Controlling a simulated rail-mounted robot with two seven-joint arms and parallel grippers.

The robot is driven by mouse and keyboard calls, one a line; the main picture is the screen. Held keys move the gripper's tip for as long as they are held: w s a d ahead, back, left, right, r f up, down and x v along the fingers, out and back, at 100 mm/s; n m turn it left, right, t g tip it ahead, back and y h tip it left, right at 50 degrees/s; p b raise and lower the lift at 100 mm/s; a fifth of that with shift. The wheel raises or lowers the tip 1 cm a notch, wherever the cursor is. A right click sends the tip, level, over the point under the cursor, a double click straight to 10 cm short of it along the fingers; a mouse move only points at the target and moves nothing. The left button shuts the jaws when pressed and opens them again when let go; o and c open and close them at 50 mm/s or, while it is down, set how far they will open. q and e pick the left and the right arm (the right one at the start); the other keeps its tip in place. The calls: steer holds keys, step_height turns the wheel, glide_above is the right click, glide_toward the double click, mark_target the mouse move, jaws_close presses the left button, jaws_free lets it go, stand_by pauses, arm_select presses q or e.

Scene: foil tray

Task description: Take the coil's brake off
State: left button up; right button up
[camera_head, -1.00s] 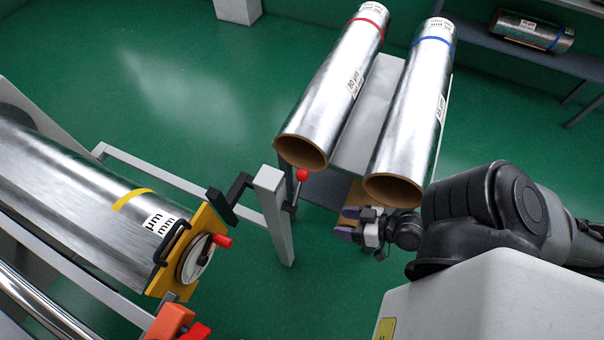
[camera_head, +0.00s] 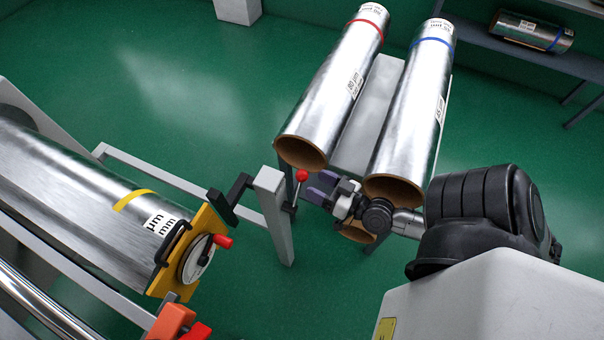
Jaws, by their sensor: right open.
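A large silver coil (camera_head: 75,215) with a yellow band lies at the left. At its near end are a yellow plate (camera_head: 207,218) and a round white dial (camera_head: 197,258) with a red knob (camera_head: 223,241). A lever with a red ball (camera_head: 301,176) stands beside the grey post (camera_head: 275,215); which part is the brake is not marked. My right gripper (camera_head: 321,187) is open and empty, its purple fingers pointing left, just right of and slightly below the red ball, apart from it in the picture. My left gripper is not in view.
Two silver rolls, red-banded (camera_head: 335,85) and blue-banded (camera_head: 415,100), lie on a grey stand above my right gripper, their brown core ends close to it. A grey shelf (camera_head: 520,50) holds another roll (camera_head: 532,31). Green floor (camera_head: 190,90) is open at upper left.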

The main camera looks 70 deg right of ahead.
mark_target(302, 174)
steer(key=shift+w+d+p, duration=0.15)
steer(key=shift+w+d, duration=0.05)
steer(key=shift+w, duration=1.2)
steer(key=shift+w+d+p, duration=0.15)
steer(key=shift+w, duration=1.2)
steer(key=shift+c, duration=0.2)
jaws_close()
